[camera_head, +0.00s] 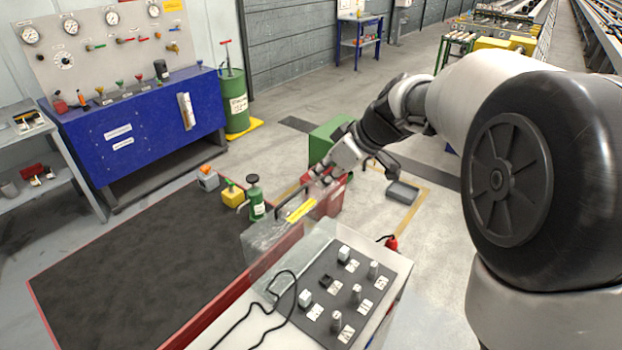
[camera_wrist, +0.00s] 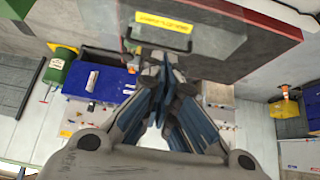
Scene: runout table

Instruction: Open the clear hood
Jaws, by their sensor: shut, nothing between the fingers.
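The clear hood (camera_head: 272,241) stands tilted up along the far-left side of the switch panel (camera_head: 325,309), as far as I can tell. A yellow label and a dark handle (camera_head: 291,206) sit at its upper edge. In the wrist view the label (camera_wrist: 163,21) and the handle (camera_wrist: 205,47) show at the top, just beyond my fingers. My gripper (camera_head: 318,176) is shut and empty, close to the far side of the handle. It also shows in the wrist view (camera_wrist: 163,70). I cannot tell whether the fingertips touch the hood.
A green bottle (camera_head: 256,200) and a yellow block (camera_head: 232,195) stand left of the hood by the dark mat (camera_head: 130,265). A red box (camera_head: 333,196) is behind the hood near my gripper. A black cable (camera_head: 262,325) lies across the near edge.

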